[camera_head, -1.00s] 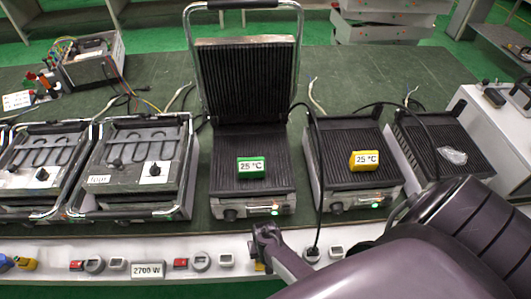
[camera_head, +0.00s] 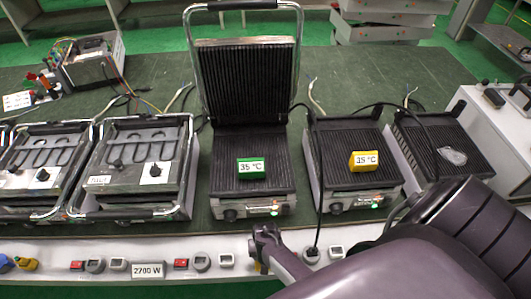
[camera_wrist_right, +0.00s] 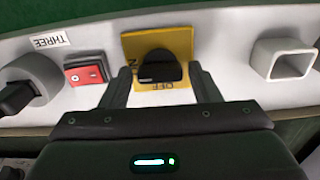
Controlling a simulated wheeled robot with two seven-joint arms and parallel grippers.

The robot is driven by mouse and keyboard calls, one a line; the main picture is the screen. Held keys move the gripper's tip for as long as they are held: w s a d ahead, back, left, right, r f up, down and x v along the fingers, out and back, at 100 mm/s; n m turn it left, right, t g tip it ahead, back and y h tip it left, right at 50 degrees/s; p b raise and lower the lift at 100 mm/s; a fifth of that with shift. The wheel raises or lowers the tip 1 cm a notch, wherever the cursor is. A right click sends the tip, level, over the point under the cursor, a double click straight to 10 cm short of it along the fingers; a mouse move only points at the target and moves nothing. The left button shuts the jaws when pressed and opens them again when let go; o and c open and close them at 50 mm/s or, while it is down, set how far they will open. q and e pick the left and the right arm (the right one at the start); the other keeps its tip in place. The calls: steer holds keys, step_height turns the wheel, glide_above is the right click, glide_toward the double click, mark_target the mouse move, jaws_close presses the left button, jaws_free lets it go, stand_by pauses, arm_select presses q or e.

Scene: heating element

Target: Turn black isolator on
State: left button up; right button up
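The black isolator (camera_wrist_right: 160,70) is a black knob on a yellow plate (camera_wrist_right: 150,40) in the right wrist view. "OFF" is readable on the plate's edge nearest my gripper, and part of a word ending in N shows left of the knob. My right gripper (camera_wrist_right: 160,82) is open, with one finger on each side of the knob; contact cannot be told. In the head view my right gripper (camera_head: 267,236) is over the white panel strip, mostly hiding the isolator, with a bit of yellow beside it. My left gripper is not in view.
The white panel strip (camera_head: 100,250) carries red switches (camera_head: 181,263) and grey sockets. A plug with a black cable (camera_head: 318,200) stands right of my gripper. Open grill (camera_head: 250,200) and a second grill (camera_head: 350,190) bear green (camera_head: 250,168) and yellow (camera_head: 364,160) tags reading 35 °C.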

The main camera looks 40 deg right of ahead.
steer(key=shift+o, duration=0.7)
steer(key=shift+r+p, duration=0.65)
steer(key=shift+r, duration=3.3)
